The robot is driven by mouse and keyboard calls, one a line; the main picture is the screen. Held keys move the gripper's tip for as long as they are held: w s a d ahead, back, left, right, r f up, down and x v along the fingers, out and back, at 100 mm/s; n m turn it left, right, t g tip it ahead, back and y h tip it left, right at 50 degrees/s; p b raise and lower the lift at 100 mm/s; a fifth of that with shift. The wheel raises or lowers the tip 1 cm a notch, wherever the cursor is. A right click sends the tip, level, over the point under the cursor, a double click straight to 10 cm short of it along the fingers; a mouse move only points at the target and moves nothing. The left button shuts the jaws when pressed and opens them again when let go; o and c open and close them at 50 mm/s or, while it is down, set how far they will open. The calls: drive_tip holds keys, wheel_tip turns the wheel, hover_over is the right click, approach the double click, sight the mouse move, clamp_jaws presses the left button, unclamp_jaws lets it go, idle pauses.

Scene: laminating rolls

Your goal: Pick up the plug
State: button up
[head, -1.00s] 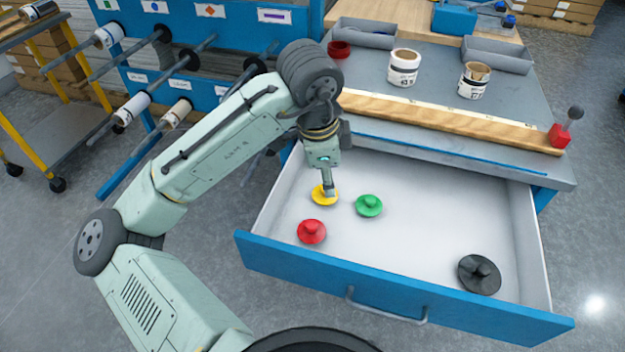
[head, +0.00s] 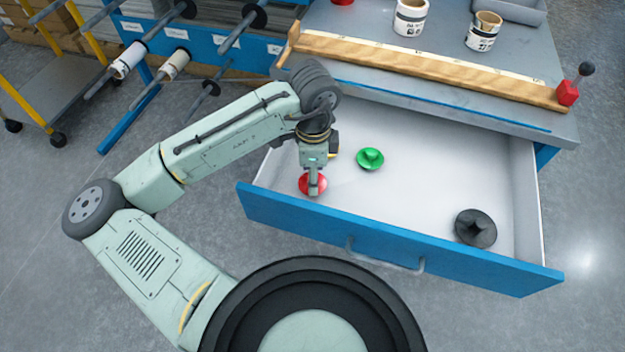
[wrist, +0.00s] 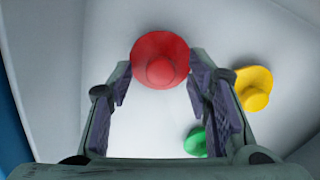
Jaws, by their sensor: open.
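Several plugs lie in the open drawer. The red plug (head: 307,184) is near the drawer's front left, partly hidden by my gripper (head: 314,190) in the head view. In the wrist view the red plug (wrist: 160,62) shows just beyond and between the fingertips of my open, empty gripper (wrist: 158,80). A green plug (head: 370,159) lies to the right of my gripper, and a black plug (head: 475,228) lies at the drawer's right. A yellow plug (wrist: 254,88) shows right of the fingers in the wrist view; it is mostly hidden behind my gripper in the head view.
The drawer's blue front (head: 390,242) and its side walls bound the space around my gripper. The middle of the drawer floor is clear.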

drive_tip(key=shift+f, duration=0.15)
drive_tip(key=shift+c, duration=0.5)
clamp_jaws()
